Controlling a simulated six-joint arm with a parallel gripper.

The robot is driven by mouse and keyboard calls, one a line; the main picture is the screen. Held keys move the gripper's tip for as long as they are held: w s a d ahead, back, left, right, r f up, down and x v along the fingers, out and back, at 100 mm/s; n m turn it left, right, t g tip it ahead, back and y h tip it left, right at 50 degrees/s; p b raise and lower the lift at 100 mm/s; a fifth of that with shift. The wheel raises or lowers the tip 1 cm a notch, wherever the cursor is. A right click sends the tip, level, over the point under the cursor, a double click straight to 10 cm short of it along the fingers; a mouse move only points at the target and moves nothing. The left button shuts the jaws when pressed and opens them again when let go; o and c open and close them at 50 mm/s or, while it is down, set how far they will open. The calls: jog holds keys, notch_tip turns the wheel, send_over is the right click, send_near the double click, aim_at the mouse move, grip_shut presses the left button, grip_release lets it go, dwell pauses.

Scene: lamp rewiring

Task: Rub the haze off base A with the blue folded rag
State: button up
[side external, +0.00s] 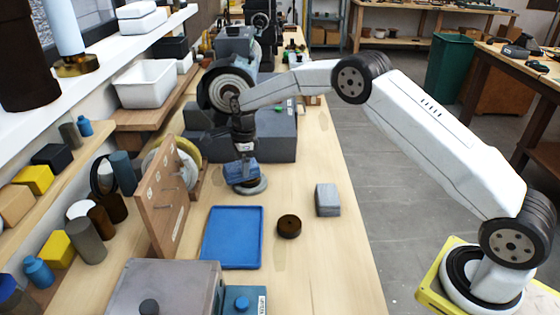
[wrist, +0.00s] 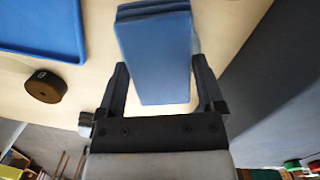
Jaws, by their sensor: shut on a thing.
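My gripper (side external: 243,160) is shut on the blue folded rag (side external: 238,174), which also shows between the two fingers in the wrist view (wrist: 155,55). In the side view the rag is low over a round grey base (side external: 252,188) on the bench. The rag hides much of the base's top. I cannot tell whether rag and base touch, and I cannot read a letter on the base. A dark brown disc (side external: 289,226) lies apart, nearer the camera; it also shows in the wrist view (wrist: 45,87), with a small mark on its side.
A blue tray (side external: 232,237) lies left of the brown disc, and a grey block (side external: 328,200) lies to its right. An upright wooden panel (side external: 165,200) with hooks stands at the left. A large grey machine (side external: 270,135) stands behind the base.

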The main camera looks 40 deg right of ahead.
jog(key=shift+r, duration=3.8)
jog(key=shift+d, duration=0.1)
jog(key=s+d+r, duration=0.4)
jog(key=r, duration=0.1)
jog(key=shift+s+d, duration=0.1)
jog(key=shift+s, duration=0.05)
